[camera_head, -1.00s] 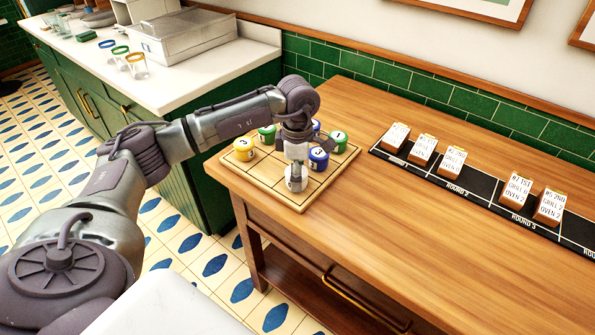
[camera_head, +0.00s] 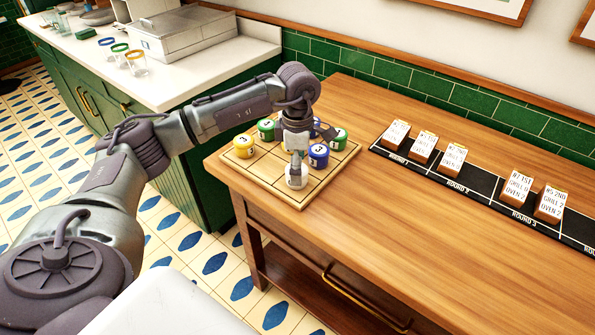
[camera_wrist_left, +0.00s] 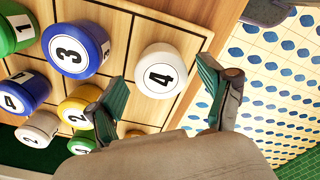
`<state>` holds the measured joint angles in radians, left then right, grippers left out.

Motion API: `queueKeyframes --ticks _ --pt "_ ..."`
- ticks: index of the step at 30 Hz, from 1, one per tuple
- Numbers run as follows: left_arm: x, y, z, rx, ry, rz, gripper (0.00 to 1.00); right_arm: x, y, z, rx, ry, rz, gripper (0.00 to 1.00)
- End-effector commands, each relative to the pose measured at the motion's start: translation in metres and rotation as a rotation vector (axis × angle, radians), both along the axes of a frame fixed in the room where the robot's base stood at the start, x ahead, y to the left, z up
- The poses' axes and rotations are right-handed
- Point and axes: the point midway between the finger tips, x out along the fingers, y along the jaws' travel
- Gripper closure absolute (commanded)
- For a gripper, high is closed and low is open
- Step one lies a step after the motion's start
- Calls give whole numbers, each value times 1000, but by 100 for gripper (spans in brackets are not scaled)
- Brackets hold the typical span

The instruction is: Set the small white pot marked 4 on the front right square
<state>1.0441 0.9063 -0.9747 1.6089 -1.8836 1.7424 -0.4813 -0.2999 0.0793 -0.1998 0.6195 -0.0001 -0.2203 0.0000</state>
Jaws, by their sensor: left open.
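The small white pot marked 4 (camera_head: 296,181) stands upright on the wooden squared board (camera_head: 264,177), on the square at its front corner. In the left wrist view the white pot (camera_wrist_left: 160,72) shows its 4 clearly, close to the board's edge. My left gripper (camera_head: 296,163) is right above the pot in the head view. In the wrist view my left gripper (camera_wrist_left: 164,104) is open, its two fingers spread wide and apart from the pot. The pot's underside is hidden. My right gripper is not in view.
A blue pot (camera_head: 318,156), a green pot (camera_head: 339,138) and a yellow pot (camera_head: 243,146) stand on the board near my arm, with others partly hidden. A black strip with order cards (camera_head: 453,157) lies at the back. The table's front middle (camera_head: 400,230) is clear.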

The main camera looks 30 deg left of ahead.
Motion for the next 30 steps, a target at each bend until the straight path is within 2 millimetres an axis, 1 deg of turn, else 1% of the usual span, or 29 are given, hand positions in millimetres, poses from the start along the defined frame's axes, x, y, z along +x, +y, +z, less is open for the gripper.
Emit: queueKeyframes --ticks 1,6,9,13,16,19,30 --pt "1 0 10 -1 -7 0 19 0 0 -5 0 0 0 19" --pt "1 0 48 -1 -7 0 19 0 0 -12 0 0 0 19" --pt "1 -1 68 -1 -5 0 19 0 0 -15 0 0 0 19" --pt "1 0 88 -1 -4 0 19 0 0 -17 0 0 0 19" --pt "0 0 97 0 -1 0 19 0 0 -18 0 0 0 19" --pt "0 0 101 0 -1 0 19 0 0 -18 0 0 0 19" --pt "0 0 101 0 -1 0 19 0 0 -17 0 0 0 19"
